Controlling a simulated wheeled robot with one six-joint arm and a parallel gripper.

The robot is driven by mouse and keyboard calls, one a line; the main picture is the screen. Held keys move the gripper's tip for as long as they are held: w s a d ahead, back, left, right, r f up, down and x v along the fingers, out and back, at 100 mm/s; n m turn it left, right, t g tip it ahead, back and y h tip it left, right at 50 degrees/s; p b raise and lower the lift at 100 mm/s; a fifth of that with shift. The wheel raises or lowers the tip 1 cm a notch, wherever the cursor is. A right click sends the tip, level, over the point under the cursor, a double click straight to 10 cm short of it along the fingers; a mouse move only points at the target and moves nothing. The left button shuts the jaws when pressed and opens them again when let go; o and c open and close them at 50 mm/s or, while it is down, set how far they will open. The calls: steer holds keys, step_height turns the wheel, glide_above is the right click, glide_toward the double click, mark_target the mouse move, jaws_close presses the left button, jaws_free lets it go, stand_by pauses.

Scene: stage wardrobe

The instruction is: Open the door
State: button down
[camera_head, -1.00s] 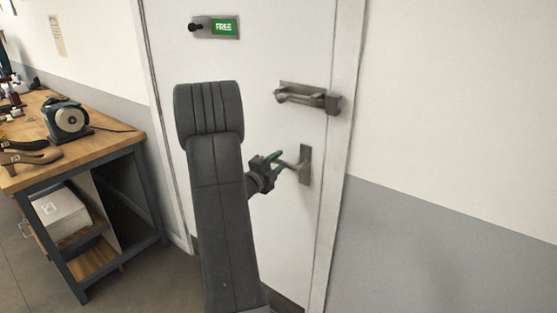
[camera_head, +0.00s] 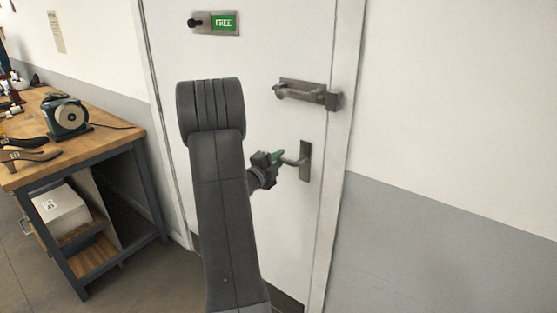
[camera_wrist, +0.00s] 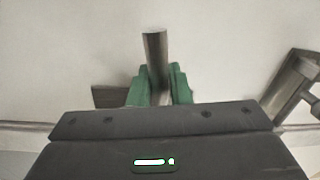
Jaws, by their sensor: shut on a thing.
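The white door (camera_head: 270,55) is closed in its frame in the head view. Its metal lever handle (camera_head: 304,160) sits on a plate at the right side of the door. My gripper (camera_head: 279,157) has green fingers and is shut on the lever's free end. In the wrist view the lever (camera_wrist: 154,50) runs between the two green fingers of my gripper (camera_wrist: 160,85). A metal latch (camera_head: 303,93) is mounted above the handle, reaching the door's right edge. A green "FREE" sign with a dark knob (camera_head: 215,22) is higher up on the door.
A wooden workbench (camera_head: 85,150) with a grinder (camera_head: 67,117) and shoe forms (camera_head: 28,155) stands on the left. A white box (camera_head: 60,210) is on its lower shelf. A white and grey wall (camera_head: 450,230) is right of the door frame.

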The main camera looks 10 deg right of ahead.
step_height(320, 180, down, 2)
steer(key=n+b, duration=0.2)
steer(key=n, duration=0.1)
steer(key=shift+s+d, duration=0.1)
steer(key=shift+s+d+f+n+y+b, duration=0.2)
steer(key=shift+f+n+b, duration=0.3)
steer(key=shift+n, duration=0.65)
steer(key=shift+s+d+f+n+y+b, duration=0.15)
steer(key=shift+f+n+b, duration=0.3)
steer(key=shift+n, duration=0.7)
